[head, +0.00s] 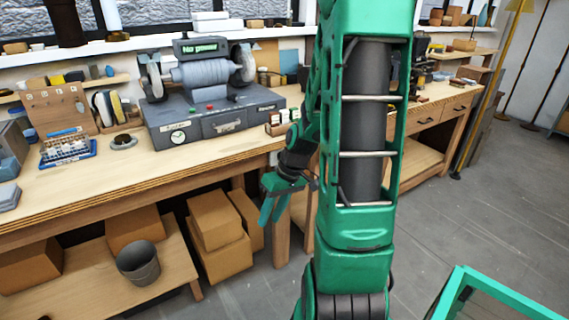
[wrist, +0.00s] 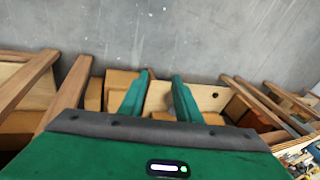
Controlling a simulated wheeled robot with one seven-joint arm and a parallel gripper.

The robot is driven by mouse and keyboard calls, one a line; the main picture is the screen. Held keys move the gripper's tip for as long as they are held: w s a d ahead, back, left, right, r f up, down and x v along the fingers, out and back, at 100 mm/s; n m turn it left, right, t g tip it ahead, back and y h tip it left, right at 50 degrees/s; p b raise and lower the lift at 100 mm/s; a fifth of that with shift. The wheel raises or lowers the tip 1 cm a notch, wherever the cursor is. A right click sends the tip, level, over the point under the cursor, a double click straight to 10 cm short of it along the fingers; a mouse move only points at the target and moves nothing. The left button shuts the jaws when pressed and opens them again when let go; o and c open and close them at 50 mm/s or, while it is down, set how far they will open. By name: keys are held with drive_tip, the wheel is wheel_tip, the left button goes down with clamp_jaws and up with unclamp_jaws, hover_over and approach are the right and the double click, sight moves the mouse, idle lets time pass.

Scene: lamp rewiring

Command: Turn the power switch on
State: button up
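A grey bench machine (head: 205,128) stands on the workbench at the upper left of the head view, with a horizontal drum and a wheel at each end. Its small display (head: 200,47) reads "No power" in green. A green button (head: 193,109) and a red button (head: 210,106) sit on its top front. I cannot tell which part is the power switch. My gripper (head: 271,206) hangs below bench height in front of the bench, to the right of and below the machine, touching nothing. In the wrist view its two fingers (wrist: 163,76) are apart with nothing between them.
The wooden workbench (head: 95,185) runs along the wall. A blue tray (head: 68,150) of small parts lies left of the machine. Cardboard boxes (head: 222,255) and a grey bucket (head: 138,262) are below the bench. Grey floor (head: 480,220) is clear at right.

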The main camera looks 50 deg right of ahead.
drive_tip(key=w+d+f+m+t+y, duration=0.1)
drive_tip(key=w+d+f+t, duration=0.25)
drive_tip(key=w, duration=0.25)
drive_tip(key=w+d+f+m+t+y, duration=0.1)
drive_tip(key=w+d+f+t+y, duration=0.1)
drive_tip(key=w+t, duration=0.3)
drive_tip(key=d+r+m+t+h, duration=0.2)
drive_tip(key=d+m+t+h, duration=0.65)
drive_tip(key=d, duration=1.15)
drive_tip(key=w+d+g+h, duration=0.1)
drive_tip(key=w+d, duration=0.1)
drive_tip(key=w, duration=0.7)
drive_tip(key=shift+w+d+m+g+h, duration=0.2)
drive_tip(key=shift+d+m+g+h, duration=0.05)
drive_tip(key=shift+m+g+h, duration=0.1)
drive_tip(key=shift+r, duration=0.1)
clamp_jaws()
